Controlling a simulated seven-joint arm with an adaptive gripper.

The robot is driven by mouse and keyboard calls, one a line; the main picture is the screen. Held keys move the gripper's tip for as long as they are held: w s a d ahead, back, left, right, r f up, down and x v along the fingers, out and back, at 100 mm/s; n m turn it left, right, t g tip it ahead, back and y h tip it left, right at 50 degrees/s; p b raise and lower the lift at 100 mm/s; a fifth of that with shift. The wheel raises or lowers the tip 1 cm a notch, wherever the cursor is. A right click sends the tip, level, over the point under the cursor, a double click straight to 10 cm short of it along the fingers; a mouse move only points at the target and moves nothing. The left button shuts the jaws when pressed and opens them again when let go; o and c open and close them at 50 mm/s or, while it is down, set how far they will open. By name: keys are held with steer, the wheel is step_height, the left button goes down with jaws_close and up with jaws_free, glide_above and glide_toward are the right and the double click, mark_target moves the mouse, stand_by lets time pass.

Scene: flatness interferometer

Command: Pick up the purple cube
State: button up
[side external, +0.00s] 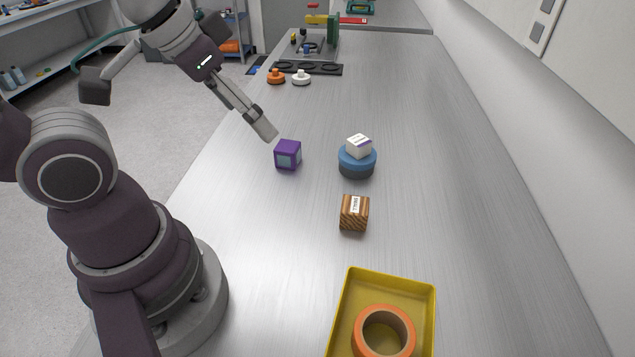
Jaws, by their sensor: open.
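The purple cube (288,154) sits on the metal bench near its left side, with a lighter bluish square on its front face. My gripper (266,134) is just up and to the left of the cube in the side external view, pointing down toward it at a slant. It is open and holds nothing. A gap shows between the fingertips and the cube. The gripper is seen nearly edge-on, so the spacing of its fingers is hard to see.
Right of the cube stands a blue round piece (357,163) with a white block (358,145) on top. A striped wooden block (354,213) lies nearer. A yellow tray (431,312) holds an orange ring (384,331). Orange (276,77) and white (301,78) knobs stand farther back.

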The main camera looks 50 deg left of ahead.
steer(key=n+g+y, duration=0.2)
steer(key=n+y, duration=0.1)
steer(key=n, duration=0.4)
glide_toward(287, 146)
steer(key=x, duration=1)
steer(key=shift+a+f, duration=0.1)
steer(key=shift+f, duration=0.2)
steer(key=shift+c, duration=0.4)
steer(key=c, duration=1.2)
steer(key=shift+c, duration=0.2)
steer(key=shift+r, duration=0.1)
